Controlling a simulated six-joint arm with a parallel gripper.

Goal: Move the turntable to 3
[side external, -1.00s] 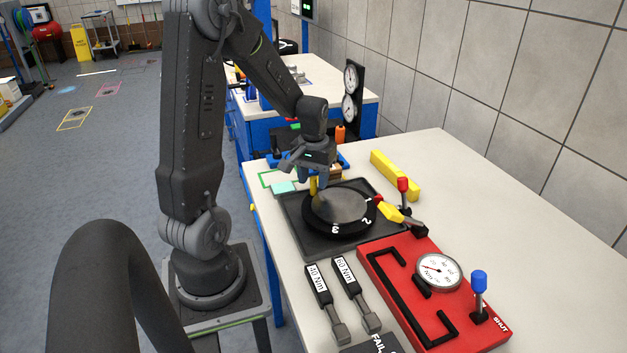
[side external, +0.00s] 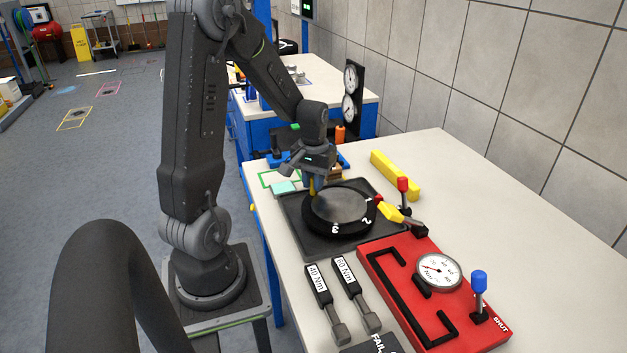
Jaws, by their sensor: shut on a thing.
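The turntable (side external: 343,208) is a dark round disc with a grey top and white numbers on its black rim, set on a black square base plate (side external: 305,240). The 3 faces the front and the 2 is to its right. A yellow pointer (side external: 392,211) stands at the right, its tip at the rim near a red mark. My gripper (side external: 313,184) is shut on the yellow peg (side external: 313,191) at the turntable's left back edge. The fingers partly hide the peg.
A red panel (side external: 400,310) with a gauge and a blue-knobbed lever (side external: 479,290) is at the front right. Two torque tools (side external: 335,295) lie in front. A red-knobbed lever (side external: 403,190) and a yellow bar (side external: 394,174) are at the right back.

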